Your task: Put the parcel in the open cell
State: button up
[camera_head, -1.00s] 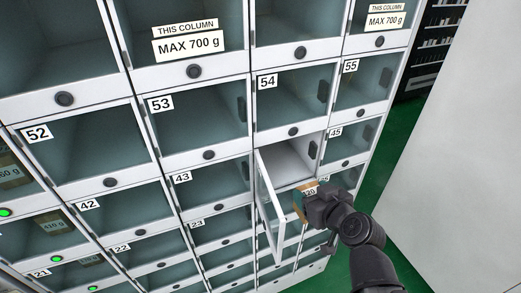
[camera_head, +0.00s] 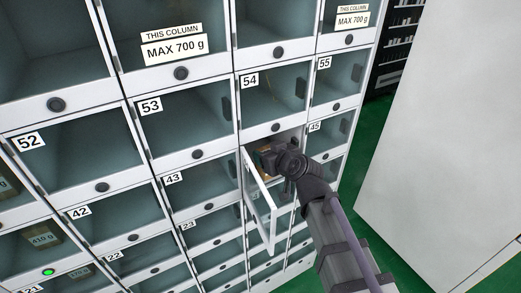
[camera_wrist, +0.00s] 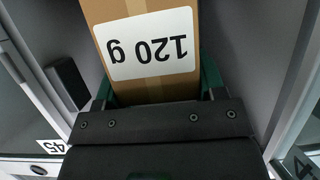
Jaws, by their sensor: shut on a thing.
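The parcel (camera_wrist: 150,92) is a brown cardboard box with a white label reading 120 g, upside down in the wrist view. My gripper (camera_head: 270,158) is shut on it, with green finger pads on both sides. The open cell (camera_head: 287,139) lies below cell 54 and left of cell 45. Its glass door (camera_head: 262,207) is swung outward on the left side. The parcel is in the cell's opening between grey inner walls in the wrist view. My gripper hides most of the parcel in the head view, and the cell floor is hidden.
Closed glass-door cells surround the opening, including 54 (camera_head: 275,92), 43 (camera_head: 198,190) and 45 (camera_head: 330,140). A dark latch block (camera_wrist: 68,82) projects at the cell's left wall in the wrist view. A white wall (camera_head: 450,130) stands at right beyond green floor.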

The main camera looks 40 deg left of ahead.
aim_at(262, 149)
jog(key=a, duration=0.1)
jog(key=w+a, duration=0.2)
jog(key=a, duration=0.1)
jog(key=shift+s+d+f+b, duration=0.1)
jog(key=shift+s+f+b, duration=0.1)
jog(key=shift+f+b, duration=0.85)
jog(key=shift+d+r+p, duration=0.15)
jog(key=shift+r+p, duration=0.15)
jog(key=shift+r, duration=0.05)
jog(key=shift+f, duration=0.25)
jog(key=o, duration=1)
jog(key=shift+r, duration=0.1)
jog(key=shift+c, duration=0.2)
jog(key=shift+d+r, duration=0.1)
jog(key=shift+r, duration=0.2)
jog(key=p+v, duration=0.4)
jog(key=v, duration=0.7)
jog(key=shift+s+d+p, duration=0.2)
jog(key=shift+d+p, duration=0.1)
jog(key=shift+d, duration=0.05)
